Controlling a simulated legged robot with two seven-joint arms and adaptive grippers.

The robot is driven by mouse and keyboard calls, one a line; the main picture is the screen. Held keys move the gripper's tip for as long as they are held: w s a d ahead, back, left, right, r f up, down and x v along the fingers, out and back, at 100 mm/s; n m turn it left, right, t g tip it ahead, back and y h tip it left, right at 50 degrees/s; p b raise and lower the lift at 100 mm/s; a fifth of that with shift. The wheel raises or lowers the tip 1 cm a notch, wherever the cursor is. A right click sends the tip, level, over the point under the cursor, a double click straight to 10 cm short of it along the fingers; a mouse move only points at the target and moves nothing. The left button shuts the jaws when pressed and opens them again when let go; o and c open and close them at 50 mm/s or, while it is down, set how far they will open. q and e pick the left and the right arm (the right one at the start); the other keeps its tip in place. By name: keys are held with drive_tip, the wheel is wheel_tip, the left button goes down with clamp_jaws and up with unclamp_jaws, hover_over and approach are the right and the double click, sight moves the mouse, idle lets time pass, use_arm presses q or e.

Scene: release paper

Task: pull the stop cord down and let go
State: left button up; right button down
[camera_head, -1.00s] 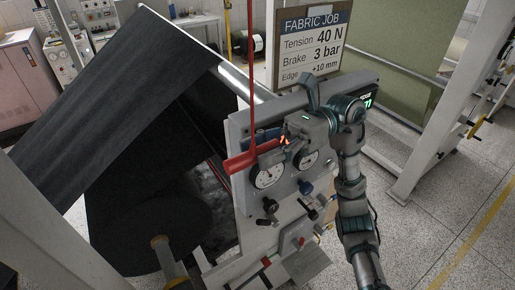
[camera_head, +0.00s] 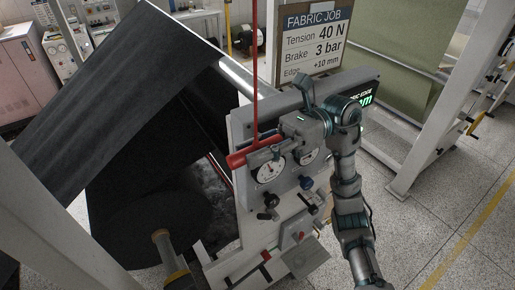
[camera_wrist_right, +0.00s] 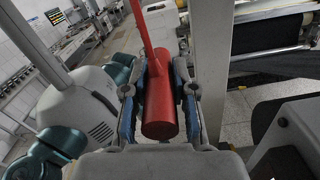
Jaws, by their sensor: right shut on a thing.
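The stop cord (camera_head: 255,75) hangs as a thin red line from above and ends in a red cylindrical handle (camera_head: 238,160) in front of the grey machine panel. In the right wrist view the cord (camera_wrist_right: 140,25) runs up from the handle (camera_wrist_right: 160,108). My right gripper (camera_head: 262,154) is shut on the handle, with a blue-lined finger on each side of it in the right wrist view (camera_wrist_right: 160,95). The handle's left end sticks out past the fingers in the head view. My left gripper is not in view.
The control panel (camera_head: 290,205) with dials and knobs stands just behind the handle. A dark fabric roll (camera_head: 150,225) lies to the left. A fabric job sign (camera_head: 314,42) stands behind the panel. Floor (camera_head: 440,215) is open at the right.

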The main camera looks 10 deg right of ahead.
wheel_tip(320, 180, down, 4)
drive_tip(key=b, duration=0.3)
drive_tip(key=shift+f, duration=0.1)
drive_tip(key=c, duration=0.9)
unclamp_jaws()
drive_tip(key=shift+w, duration=0.2)
drive_tip(key=v, duration=1.2)
drive_tip(key=shift+d, duration=0.2)
drive_tip(key=shift+a, duration=0.15)
